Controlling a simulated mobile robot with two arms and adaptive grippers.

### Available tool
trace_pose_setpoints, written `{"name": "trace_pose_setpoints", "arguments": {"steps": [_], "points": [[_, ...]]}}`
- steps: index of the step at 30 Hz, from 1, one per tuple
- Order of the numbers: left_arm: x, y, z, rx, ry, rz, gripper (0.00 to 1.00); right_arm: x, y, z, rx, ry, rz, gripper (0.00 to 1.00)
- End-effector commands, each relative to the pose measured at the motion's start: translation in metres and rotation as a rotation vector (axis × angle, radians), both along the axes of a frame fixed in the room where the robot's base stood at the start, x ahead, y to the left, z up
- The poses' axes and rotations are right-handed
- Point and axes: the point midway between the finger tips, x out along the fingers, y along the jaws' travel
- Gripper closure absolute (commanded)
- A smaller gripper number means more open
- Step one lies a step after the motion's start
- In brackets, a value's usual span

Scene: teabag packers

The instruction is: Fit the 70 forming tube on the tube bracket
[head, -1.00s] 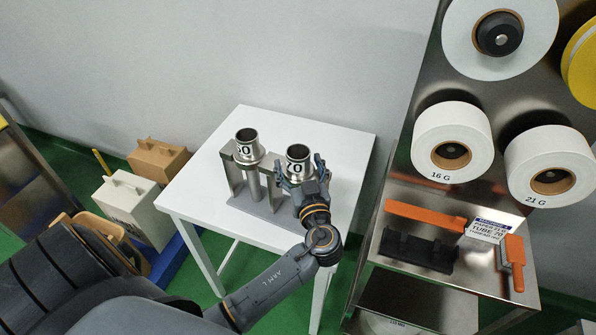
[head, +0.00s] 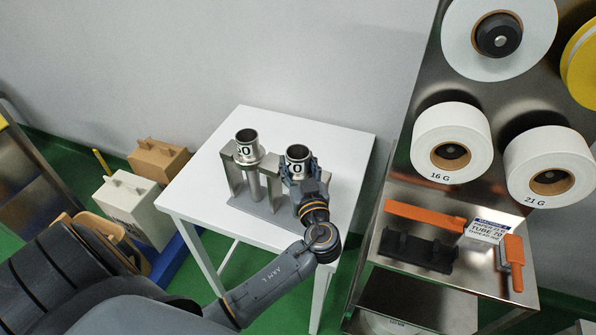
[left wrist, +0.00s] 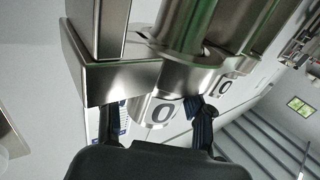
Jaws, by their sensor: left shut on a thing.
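The 70 forming tube (head: 297,153) is a shiny metal tube standing upright in the right place of a grey stand on the white table. My left gripper (head: 299,170) is shut on it from the front and covers part of its number. In the left wrist view the tube (left wrist: 158,110) shows between my two fingers (left wrist: 160,125). A second metal tube, the 60 (head: 247,149), stands in the stand's left place. The tube bracket cannot be made out for certain. My right gripper is not in view.
The stand (head: 236,180) has metal posts. At right, a steel machine (head: 400,185) carries paper rolls, an orange bar, a black holder and a sign reading TUBE 70. Boxes (head: 135,207) stand left of the table. The table's right part is clear.

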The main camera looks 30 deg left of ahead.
Motion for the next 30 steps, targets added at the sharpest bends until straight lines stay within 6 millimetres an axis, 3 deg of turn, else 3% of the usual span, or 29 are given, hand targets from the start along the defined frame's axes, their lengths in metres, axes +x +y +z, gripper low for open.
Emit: {"name": "trace_pose_setpoints", "arguments": {"steps": [5,11,30], "points": [[0.001,0.0,0.008,0.0,-0.004,0.0,1.0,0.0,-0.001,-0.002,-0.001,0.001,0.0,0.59],[0.0,0.0,0.033,-0.002,-0.01,0.001,1.0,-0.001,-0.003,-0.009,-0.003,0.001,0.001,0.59],[0.0,0.0,0.175,-0.005,-0.014,-0.001,1.0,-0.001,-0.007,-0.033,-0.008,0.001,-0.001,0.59]]}}
